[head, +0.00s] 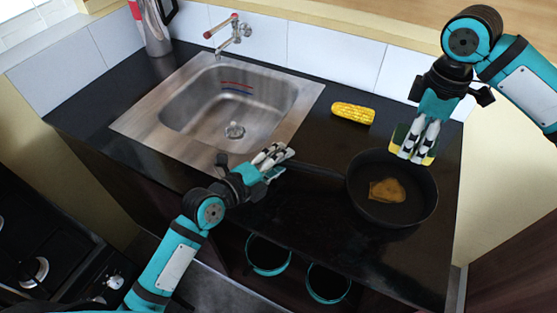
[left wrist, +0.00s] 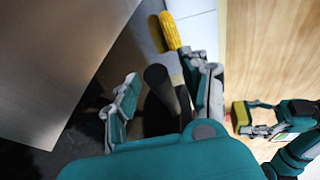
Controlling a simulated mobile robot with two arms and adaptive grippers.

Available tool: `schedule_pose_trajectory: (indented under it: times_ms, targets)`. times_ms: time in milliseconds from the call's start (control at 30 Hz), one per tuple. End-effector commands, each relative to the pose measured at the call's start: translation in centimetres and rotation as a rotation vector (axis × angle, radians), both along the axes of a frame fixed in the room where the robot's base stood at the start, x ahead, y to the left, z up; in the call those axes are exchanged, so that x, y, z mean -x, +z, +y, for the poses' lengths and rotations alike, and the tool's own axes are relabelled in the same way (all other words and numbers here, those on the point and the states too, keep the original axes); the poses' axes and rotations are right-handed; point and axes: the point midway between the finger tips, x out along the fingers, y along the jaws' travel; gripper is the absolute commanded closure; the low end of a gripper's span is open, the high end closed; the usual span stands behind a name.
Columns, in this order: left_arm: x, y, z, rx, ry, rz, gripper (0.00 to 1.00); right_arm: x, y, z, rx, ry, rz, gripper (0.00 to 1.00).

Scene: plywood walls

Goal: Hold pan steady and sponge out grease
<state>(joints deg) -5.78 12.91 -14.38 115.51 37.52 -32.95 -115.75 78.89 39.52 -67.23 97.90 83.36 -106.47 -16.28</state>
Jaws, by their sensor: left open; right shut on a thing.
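A black frying pan (head: 370,208) sits on the dark counter at the right, with a brown grease patch (head: 388,190) on its inner bottom. Its handle (head: 318,171) points left toward my left gripper (head: 276,162). In the left wrist view, the dark handle (left wrist: 157,76) lies between the spread fingers of my left gripper (left wrist: 165,98), which is open. The sponge also shows in the left wrist view (left wrist: 240,116).
A metal sink (head: 140,122) with a faucet (head: 238,28) fills the counter's left part. A corn cob (head: 352,113) lies behind the pan. A kettle or flask (head: 155,28) stands at the back left.

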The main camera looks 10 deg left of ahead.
Motion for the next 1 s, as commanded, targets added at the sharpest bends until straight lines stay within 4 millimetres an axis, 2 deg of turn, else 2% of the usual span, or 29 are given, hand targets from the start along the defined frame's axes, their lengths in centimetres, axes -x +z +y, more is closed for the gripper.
schedule_pose_trajectory:
  times_ms: [233,600,1000]
  targets:
    - [-0.06,0.01,-0.06,0.001,0.0,-0.001,0.53,0.0,0.0,0.01,0.0,0.0,0.0,0.71]
    - [-0.04,0.0,-0.05,0.0,0.0,0.0,1.0,0.0,0.0,0.01,0.0,0.0,0.0,0.71]
    - [-0.02,-0.09,-0.04,-0.001,-0.001,0.002,1.0,0.0,-0.01,0.01,0.0,0.0,0.0,0.71]
